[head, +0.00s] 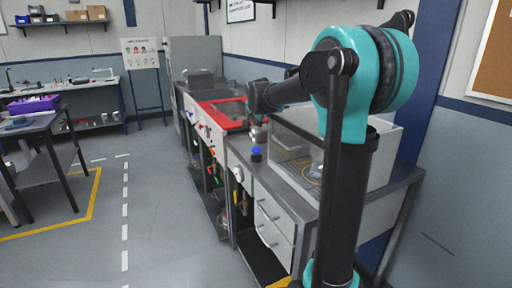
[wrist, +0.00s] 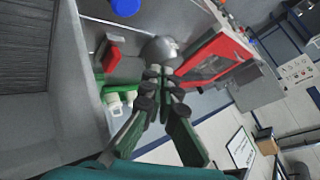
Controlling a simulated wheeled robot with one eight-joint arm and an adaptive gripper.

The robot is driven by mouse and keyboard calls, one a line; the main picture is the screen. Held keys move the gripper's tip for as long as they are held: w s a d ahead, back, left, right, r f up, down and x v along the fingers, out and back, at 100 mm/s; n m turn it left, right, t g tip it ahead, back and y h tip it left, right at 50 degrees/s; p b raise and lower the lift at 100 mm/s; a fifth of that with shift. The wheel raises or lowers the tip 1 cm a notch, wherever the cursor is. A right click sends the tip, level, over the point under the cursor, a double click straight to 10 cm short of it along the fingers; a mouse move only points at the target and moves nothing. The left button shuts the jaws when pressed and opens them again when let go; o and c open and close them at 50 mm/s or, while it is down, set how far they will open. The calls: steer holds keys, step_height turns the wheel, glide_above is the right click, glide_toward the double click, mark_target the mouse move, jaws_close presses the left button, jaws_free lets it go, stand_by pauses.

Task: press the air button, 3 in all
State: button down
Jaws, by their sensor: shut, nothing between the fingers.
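My gripper (wrist: 163,72) is shut and empty, with its fingertips together in the wrist view. A grey dome (wrist: 160,48) lies just beyond the fingertips; I cannot tell whether they touch it. A round blue knob (wrist: 125,6) is at the top edge of the wrist view, apart from the fingers. In the head view a blue knob (head: 256,152) stands on the bench just below my gripper (head: 258,134). No label shows which of these is the air button.
A red tray (head: 226,114) lies on the bench to the left. Coloured fittings line the bench front. In the wrist view, a red block (wrist: 112,57) and green part (wrist: 118,104) are nearby.

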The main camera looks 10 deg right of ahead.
mark_target(256, 149)
steer(key=shift+f, duration=0.1)
stand_by(0.3)
steer(key=shift+f, duration=4.3)
steer(key=shift+f, duration=0.15)
steer(key=shift+f, duration=0.25)
steer(key=shift+f, duration=0.8)
steer(key=shift+r, duration=1.25)
steer(key=shift+r, duration=2.5)
